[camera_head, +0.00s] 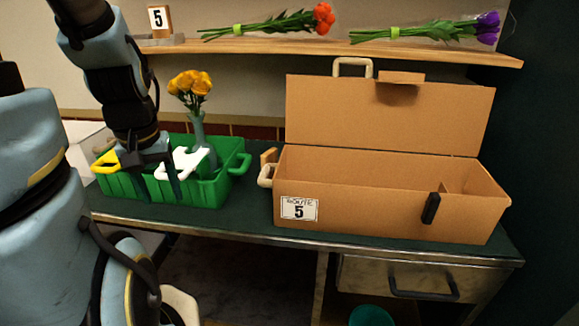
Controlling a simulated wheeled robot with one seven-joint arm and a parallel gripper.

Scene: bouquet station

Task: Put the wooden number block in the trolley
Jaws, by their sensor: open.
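A wooden number block (160,20) marked 5 stands upright on a small grey base on the wall shelf, at the upper left. No trolley can be clearly made out. My gripper (154,188) points down over the green crate (207,193), left of the box and well below the shelf. It is open, with its two dark fingers apart, and nothing shows between them.
The green crate holds a vase of yellow roses (191,88), a white-handled item (184,163) and a yellow-handled one (106,162). The open cardboard box (370,205), labelled 5, fills the counter's right. Wrapped red (322,17) and purple (487,28) flowers lie on the shelf (300,55).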

